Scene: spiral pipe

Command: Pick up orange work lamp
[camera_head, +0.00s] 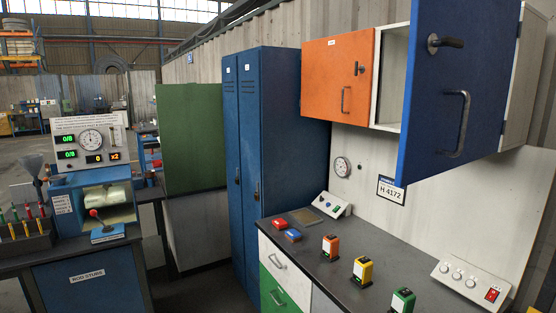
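A small orange block-shaped device (331,246) stands upright on the dark counter at the lower right; it looks like the orange work lamp. It has a dark base and a pale face on top. A similar yellow one (362,270) and a green one (402,300) stand in a row to its right, towards the front. Neither of my grippers shows in the head view. Nothing is touching the orange lamp.
An open blue cabinet door (430,90) hangs above the counter (400,262), beside a closed orange door (338,80). A switch box (470,281) stands right. Blue lockers (283,160) stand left.

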